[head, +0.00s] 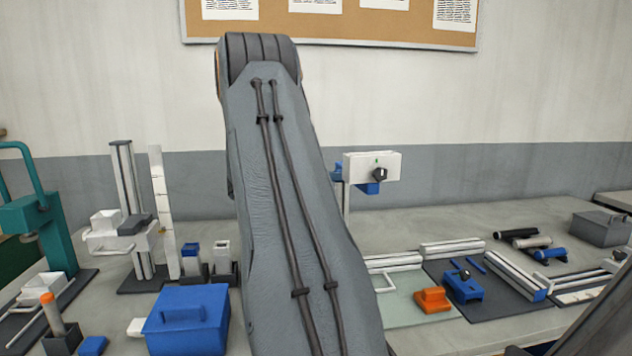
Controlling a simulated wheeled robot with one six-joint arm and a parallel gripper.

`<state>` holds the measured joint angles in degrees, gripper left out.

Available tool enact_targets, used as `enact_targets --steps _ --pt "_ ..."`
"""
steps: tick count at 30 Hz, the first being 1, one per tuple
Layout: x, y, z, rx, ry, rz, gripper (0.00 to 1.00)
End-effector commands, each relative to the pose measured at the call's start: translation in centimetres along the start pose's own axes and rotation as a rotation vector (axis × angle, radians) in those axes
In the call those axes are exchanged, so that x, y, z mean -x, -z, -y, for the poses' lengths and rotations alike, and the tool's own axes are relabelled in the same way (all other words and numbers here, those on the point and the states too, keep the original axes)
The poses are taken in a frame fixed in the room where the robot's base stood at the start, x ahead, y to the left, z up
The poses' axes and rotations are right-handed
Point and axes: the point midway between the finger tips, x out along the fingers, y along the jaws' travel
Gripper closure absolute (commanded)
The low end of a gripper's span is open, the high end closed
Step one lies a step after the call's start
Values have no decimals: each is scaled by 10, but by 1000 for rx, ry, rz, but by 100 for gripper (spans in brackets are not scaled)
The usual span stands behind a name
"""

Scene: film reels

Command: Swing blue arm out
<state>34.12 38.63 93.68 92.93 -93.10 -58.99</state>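A white box (371,167) with a dark knob sits high on a thin upright post at the back of the table. A small blue part (367,188) shows under the box, and another bit of blue shows at its left by the post. I cannot tell for certain whether these are the blue arm, or how far it is swung. My own large grey arm link stands in front, just left of the post, and hides part of the table. My gripper is not visible in the head view.
A blue lidded box (187,320) stands front left, near a white-and-grey column stand (130,215) and a teal press (40,225). An orange block (432,300) and a blue block (463,287) lie right of my arm. Dark rollers (517,235) lie back right.

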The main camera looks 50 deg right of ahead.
Motion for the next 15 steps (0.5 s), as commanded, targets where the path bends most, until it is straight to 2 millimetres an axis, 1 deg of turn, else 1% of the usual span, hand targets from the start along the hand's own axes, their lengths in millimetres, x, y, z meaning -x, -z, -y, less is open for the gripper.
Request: enact_targets --steps 6,15 --pt "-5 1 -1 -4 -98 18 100" --pt "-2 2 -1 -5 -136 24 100"
